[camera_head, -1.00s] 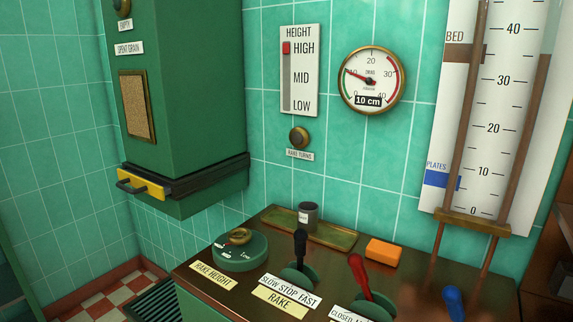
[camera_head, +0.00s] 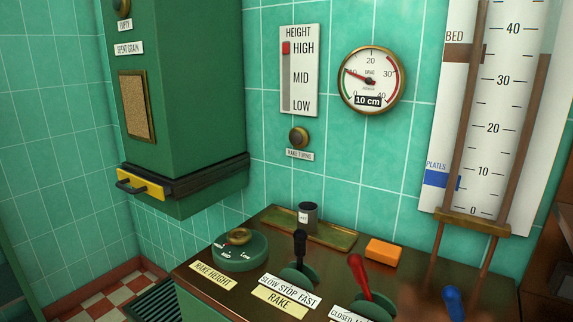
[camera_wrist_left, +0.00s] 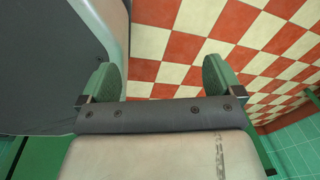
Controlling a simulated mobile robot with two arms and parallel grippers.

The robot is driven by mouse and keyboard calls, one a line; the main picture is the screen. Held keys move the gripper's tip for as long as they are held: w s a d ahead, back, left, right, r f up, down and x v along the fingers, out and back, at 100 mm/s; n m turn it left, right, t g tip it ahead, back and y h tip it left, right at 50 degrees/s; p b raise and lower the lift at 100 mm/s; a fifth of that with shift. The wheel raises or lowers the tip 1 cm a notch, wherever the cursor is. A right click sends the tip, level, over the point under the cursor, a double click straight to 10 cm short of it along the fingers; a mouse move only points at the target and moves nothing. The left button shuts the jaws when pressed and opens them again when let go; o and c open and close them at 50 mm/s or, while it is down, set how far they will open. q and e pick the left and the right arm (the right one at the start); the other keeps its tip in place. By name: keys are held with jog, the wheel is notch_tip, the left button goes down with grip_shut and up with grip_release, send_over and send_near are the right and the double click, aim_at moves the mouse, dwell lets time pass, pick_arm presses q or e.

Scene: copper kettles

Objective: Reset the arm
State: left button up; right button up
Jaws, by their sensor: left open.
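My left gripper (camera_wrist_left: 162,78) shows in the left wrist view with its two green fingers wide apart. Nothing is between them, and the red and cream checkered floor shows behind. Neither gripper shows in the head view. In the head view the console (camera_head: 202,302) carries a round rake height dial (camera_head: 240,250), a black rake lever (camera_head: 300,245) and a red lever (camera_head: 360,272). A blue-tipped lever (camera_head: 453,302) stands at the lower right, partly cut off.
A green cabinet (camera_head: 205,80) with a yellow-fronted handle (camera_head: 141,184) juts out at left. A grey cup (camera_head: 307,217) stands on a tray on the console, beside an orange block (camera_head: 384,249). A gauge (camera_head: 372,80) and a tall scale (camera_head: 495,100) are on the wall.

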pick_arm(q)
jog(key=d+r+p, duration=0.1)
jog(key=d, duration=0.5)
notch_tip(320, 180, up, 7)
jog(key=p, duration=0.7)
jog(key=shift+r+h+p, duration=0.2)
jog(key=shift+h+p, duration=0.15)
jog(key=shift+h, duration=0.05)
